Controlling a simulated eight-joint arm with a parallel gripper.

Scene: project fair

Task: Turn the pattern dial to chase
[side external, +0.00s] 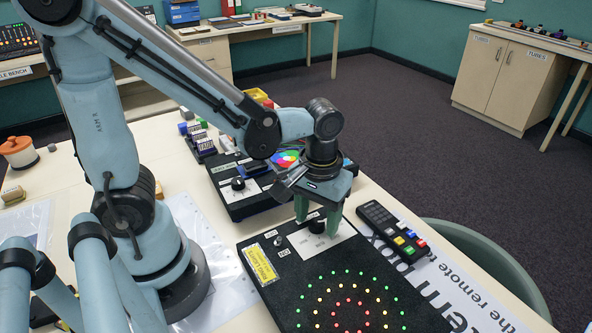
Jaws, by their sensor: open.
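The pattern dial is a small black knob (317,226) on a white plate at the far end of a black light board (280,292). The board carries rings of lit green, yellow and red lights. My gripper (317,222) points down with its two green fingers apart, one at each side of the knob. I cannot tell whether the fingers touch it. The labels around the knob are too small to read, and its pointer cannot be made out.
A second black box with a knob (238,184) and a colour wheel (286,158) stands behind the board. A black remote (393,232) with coloured buttons lies to the right. A yellow label (261,264) is on the board's left edge. A green chair (490,262) stands at the table's right edge.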

